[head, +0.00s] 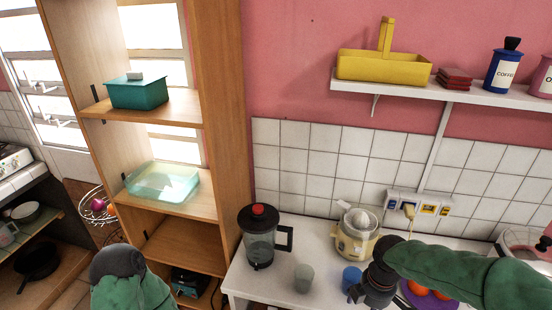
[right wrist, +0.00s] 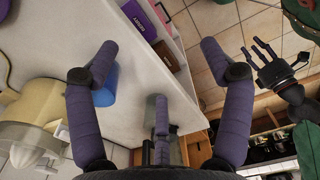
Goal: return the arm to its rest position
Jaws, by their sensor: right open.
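My right arm comes in from the right in the head view, and its dark gripper (head: 372,290) is over the white counter (head: 325,240). In the right wrist view the right gripper (right wrist: 158,75) has its purple-grey fingers spread wide, with nothing held between them. My left arm shows at the bottom left of the head view, where its fingers cannot be made out. The left gripper (right wrist: 272,66) shows at the right of the right wrist view, with its black fingers spread and empty.
A blue cup (head: 352,275) is right beside the right gripper. A grey cup (head: 303,278), blender (head: 260,240), juicer (head: 355,235) and purple plate (head: 412,300) are nearby on the counter.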

